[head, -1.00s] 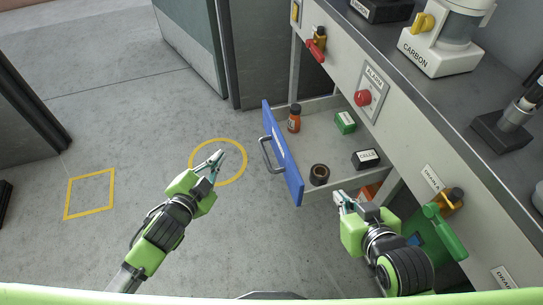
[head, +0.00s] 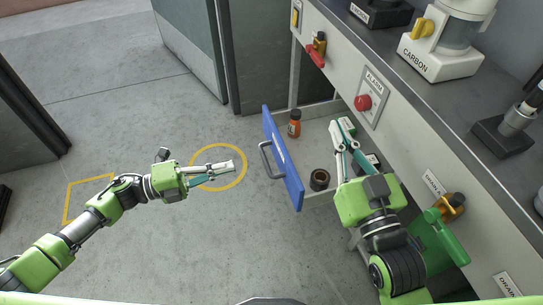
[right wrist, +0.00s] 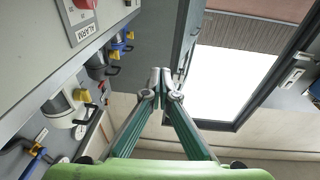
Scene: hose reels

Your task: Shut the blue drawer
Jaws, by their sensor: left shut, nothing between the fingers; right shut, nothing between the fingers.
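The blue drawer front (head: 283,158) stands pulled out from the grey bench, with its grey handle (head: 267,158) facing left. The drawer's tray holds an orange bottle (head: 294,123), a dark roll (head: 319,180), a green box (head: 347,127) and a black box partly hidden by my right gripper. My left gripper (head: 234,167) is shut and empty, to the left of the handle and apart from it, pointing right. My right gripper (head: 341,137) is shut and empty, over the drawer's right part. It also shows in the right wrist view (right wrist: 161,80). The drawer is out of sight there.
A red alarm button (head: 363,102) sits on the bench front above the drawer. A valve with a red handle (head: 317,52) and a green handle (head: 445,237) jut from the front. The floor to the left, with yellow markings (head: 218,146), is clear.

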